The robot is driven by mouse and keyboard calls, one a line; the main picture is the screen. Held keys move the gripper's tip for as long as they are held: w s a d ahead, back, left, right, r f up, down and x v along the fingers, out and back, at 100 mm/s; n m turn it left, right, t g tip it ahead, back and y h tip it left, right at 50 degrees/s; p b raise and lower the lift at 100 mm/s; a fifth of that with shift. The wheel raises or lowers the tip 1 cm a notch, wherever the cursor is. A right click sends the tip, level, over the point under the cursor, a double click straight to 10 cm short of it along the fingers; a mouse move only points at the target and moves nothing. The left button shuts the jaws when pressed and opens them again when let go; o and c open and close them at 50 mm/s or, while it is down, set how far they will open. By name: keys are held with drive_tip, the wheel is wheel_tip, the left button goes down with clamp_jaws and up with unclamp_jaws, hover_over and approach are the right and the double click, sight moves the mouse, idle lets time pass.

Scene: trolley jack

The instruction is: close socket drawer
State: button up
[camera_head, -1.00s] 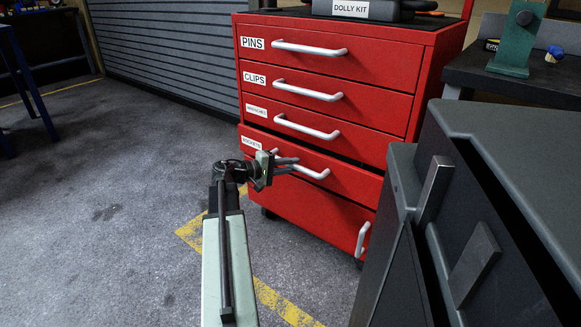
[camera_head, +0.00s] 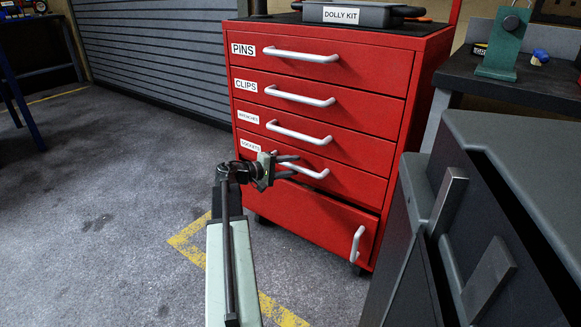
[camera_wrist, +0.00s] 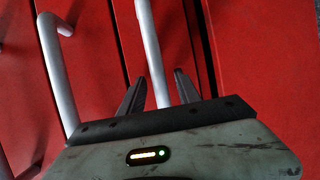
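The sockets drawer (camera_head: 345,181) is the fourth drawer down in the red cabinet, its small label partly behind my gripper. I cannot tell whether a finger touches the bar or the drawer front.
The pins (camera_head: 335,70), clips and wrenches drawers above look shut. Below is a red door (camera_head: 310,215) with an upright handle, and a dark gap over it. A dark grey cabinet (camera_head: 520,190) stands close at right. The floor at left is clear.

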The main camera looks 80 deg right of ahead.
drive_tip(key=p+v, duration=0.1)
drive_tip(key=v, duration=0.6)
drive_tip(key=shift+w+a, duration=0.15)
drive_tip(key=shift+r, duration=0.1)
